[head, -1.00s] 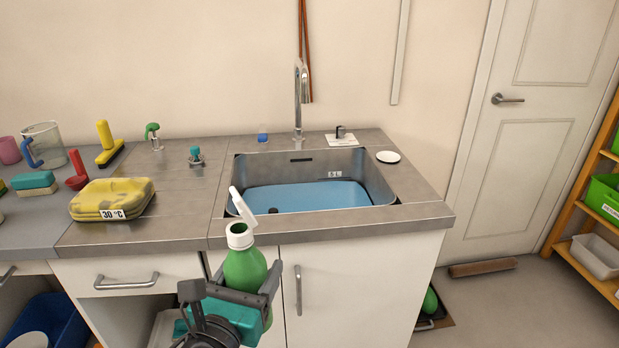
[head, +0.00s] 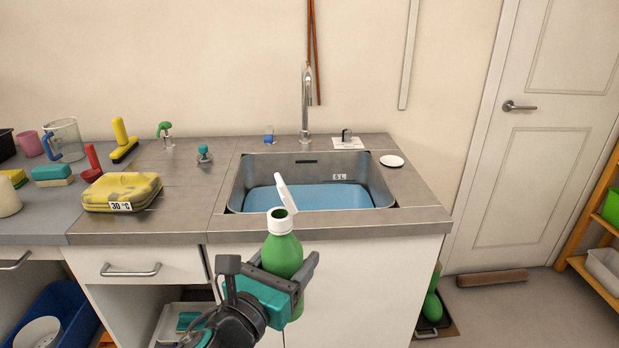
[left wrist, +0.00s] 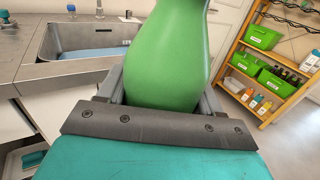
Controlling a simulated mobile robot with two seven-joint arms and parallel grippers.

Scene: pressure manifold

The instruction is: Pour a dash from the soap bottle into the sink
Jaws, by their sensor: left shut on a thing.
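The green soap bottle (head: 282,254) has a white collar and a white cap flipped open, and it stands nearly upright. My left gripper (head: 286,274) is shut on its body and holds it in front of the counter's front edge. In the left wrist view the bottle (left wrist: 168,60) fills the space between the fingers; its top is out of frame. The steel sink (head: 384,186) lies behind the bottle, set in the counter, with blue water in it and a "5 L" mark on its back wall. The sink also shows in the left wrist view (left wrist: 50,42). My right gripper is not in view.
A chrome faucet (head: 306,105) stands behind the sink. A white disc (head: 391,161) lies right of the basin. A yellow sponge-like block (head: 122,190) marked "30 °C" sits left on the counter. An orange shelf (left wrist: 262,60) with green bins stands to the right.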

